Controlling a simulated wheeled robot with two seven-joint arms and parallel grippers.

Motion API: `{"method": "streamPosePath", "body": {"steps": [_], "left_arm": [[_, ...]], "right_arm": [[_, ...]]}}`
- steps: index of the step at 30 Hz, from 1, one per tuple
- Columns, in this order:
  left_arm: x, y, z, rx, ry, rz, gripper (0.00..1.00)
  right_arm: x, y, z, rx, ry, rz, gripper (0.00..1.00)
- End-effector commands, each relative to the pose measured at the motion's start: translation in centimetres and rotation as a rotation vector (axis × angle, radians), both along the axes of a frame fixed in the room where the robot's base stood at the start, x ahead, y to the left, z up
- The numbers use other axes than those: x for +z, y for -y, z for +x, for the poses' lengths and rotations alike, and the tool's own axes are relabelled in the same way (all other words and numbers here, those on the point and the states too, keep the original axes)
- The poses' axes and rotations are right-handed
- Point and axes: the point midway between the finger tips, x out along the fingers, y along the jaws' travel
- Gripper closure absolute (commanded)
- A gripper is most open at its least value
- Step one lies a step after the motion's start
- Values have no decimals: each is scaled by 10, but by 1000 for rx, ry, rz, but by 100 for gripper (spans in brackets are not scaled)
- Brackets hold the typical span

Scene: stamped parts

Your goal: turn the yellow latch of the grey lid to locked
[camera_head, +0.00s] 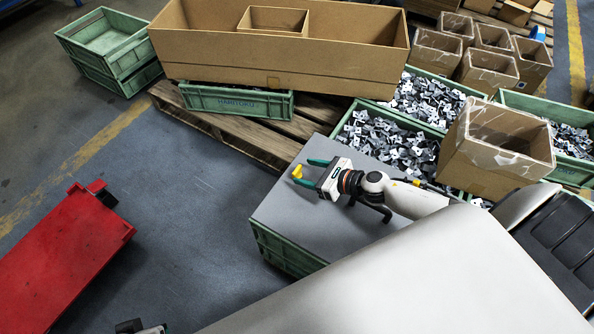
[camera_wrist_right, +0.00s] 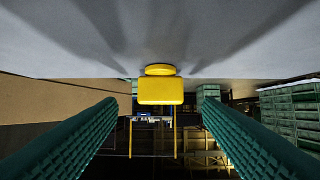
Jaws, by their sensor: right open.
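The grey lid (camera_head: 290,215) lies flat on a green crate (camera_head: 284,250). The yellow latch (camera_head: 297,172) is near the lid's far left edge. My right gripper (camera_head: 309,174) is open just above the lid, its teal fingers pointing at the latch. In the right wrist view, the latch (camera_wrist_right: 161,91) shows as a yellow block with a round base against the grey lid (camera_wrist_right: 160,30). It is between the fingers of the right gripper (camera_wrist_right: 158,103), with a gap on both sides. Only a small part of my left gripper (camera_head: 142,328) shows at the bottom edge.
A large cardboard box (camera_head: 280,58) stands on a wooden pallet (camera_head: 235,135) behind. Green crates of metal parts (camera_head: 390,140) and a cardboard box (camera_head: 495,150) are close to the right arm. A red cart (camera_head: 65,255) is at the left. The floor between is clear.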

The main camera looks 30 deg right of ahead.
Motion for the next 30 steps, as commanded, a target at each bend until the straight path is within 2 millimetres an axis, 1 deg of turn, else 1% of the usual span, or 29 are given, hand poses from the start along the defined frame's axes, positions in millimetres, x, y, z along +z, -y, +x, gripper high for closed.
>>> {"method": "streamPosePath", "body": {"steps": [1,3,8,12,19,20,27,28,30], "left_arm": [[2,0,-1,0,3,0,59],[5,0,-1,0,4,0,59],[11,-1,-4,1,5,0,59],[13,-1,-4,1,8,-1,59],[14,-1,-4,1,10,-1,59],[14,-1,-4,1,10,-1,59],[14,-1,-4,1,9,-1,59],[14,-1,-4,1,9,-1,59],[14,-1,-4,1,9,-1,59]], "right_arm": [[-4,-5,9,-1,1,0,40],[-8,-10,18,0,1,1,40],[-15,-18,30,0,-1,-1,40],[-17,-21,34,1,-3,-1,40],[-17,-21,34,1,-3,-1,40],[-17,-21,34,1,-3,-1,43],[-17,-21,34,1,-3,-1,83],[-17,-21,34,1,-3,-1,85],[-17,-21,34,0,-3,-1,85]]}}
